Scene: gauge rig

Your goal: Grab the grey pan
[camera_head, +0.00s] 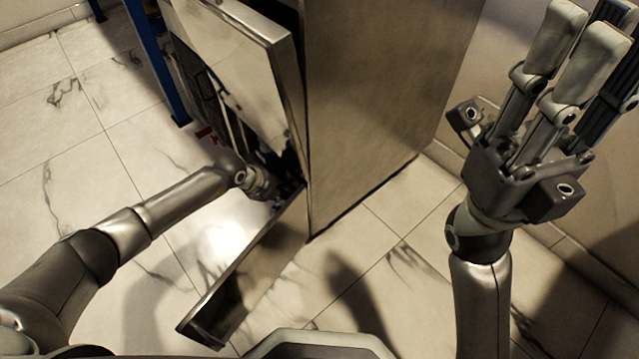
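No grey pan can be made out in this view. My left gripper (270,184) is at the opening of a metal cabinet (375,90), between its upper panel (240,75) and a lower panel (250,265). Its fingers are mostly hidden in shadow and behind the metal, so I cannot tell whether they are open or hold anything. My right gripper (578,50) is raised at the upper right, beside the cabinet, with its fingers extended and apart. It is open and nothing shows between the fingers.
The lower panel juts out over the floor toward me. A blue post (157,60) stands at the upper left. A small red thing (206,134) shows near the cabinet opening. The marble tile floor (75,140) is clear at the left. A wall stands behind my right gripper.

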